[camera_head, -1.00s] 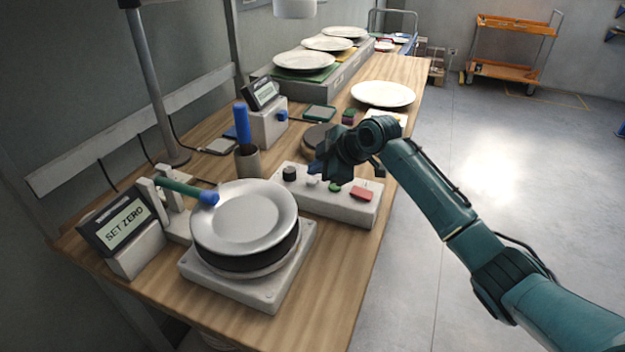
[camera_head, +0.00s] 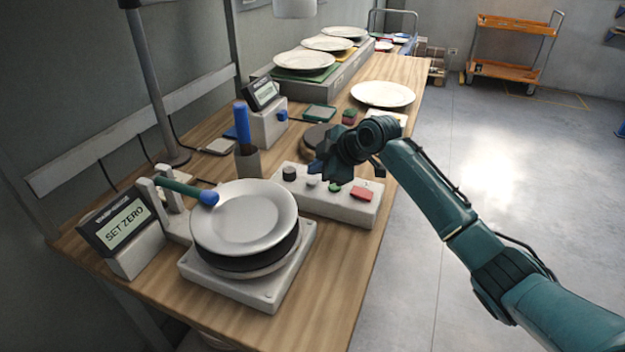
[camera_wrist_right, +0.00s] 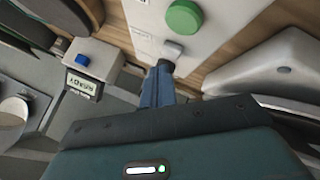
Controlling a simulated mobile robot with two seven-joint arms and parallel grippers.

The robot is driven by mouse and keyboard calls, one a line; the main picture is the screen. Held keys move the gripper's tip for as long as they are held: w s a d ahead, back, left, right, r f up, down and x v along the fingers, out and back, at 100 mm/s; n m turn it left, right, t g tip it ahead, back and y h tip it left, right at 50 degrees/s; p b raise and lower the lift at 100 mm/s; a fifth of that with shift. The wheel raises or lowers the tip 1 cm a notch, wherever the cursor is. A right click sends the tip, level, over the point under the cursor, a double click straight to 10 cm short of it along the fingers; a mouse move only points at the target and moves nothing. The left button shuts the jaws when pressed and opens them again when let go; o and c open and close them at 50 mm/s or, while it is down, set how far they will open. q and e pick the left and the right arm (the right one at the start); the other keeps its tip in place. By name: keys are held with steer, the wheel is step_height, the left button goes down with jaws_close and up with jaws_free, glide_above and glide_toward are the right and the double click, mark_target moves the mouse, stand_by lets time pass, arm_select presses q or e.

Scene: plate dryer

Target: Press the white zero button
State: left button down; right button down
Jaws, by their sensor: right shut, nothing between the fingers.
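The white button (camera_head: 312,182) is on the grey control box (camera_head: 345,208), between a black knob and a green button. My right gripper (camera_head: 317,168) is shut and empty, with its fingertips just above the white button. In the right wrist view the blue fingertips (camera_wrist_right: 162,69) are right beside the white button (camera_wrist_right: 172,50) and overlap its edge. I cannot tell whether they touch it. The green button (camera_wrist_right: 184,18) is just beyond. The front display (camera_head: 125,224) reads SET ZERO. My left gripper is not in view.
A plate (camera_head: 245,216) sits on the round base left of the control box, with a blue-tipped green arm (camera_head: 183,189) at its edge. The red button (camera_head: 362,193) is on the box's right. A holder with a blue-handled tool (camera_head: 242,122) stands behind. Free floor is at right.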

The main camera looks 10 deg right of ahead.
steer(key=shift+f, duration=0.2)
steer(key=shift+f, duration=0.25)
steer(key=shift+f, duration=0.25)
stand_by(0.6)
steer(key=shift+f, duration=0.25)
stand_by(0.5)
steer(key=shift+r+p, duration=0.85)
steer(key=shift+r, duration=0.1)
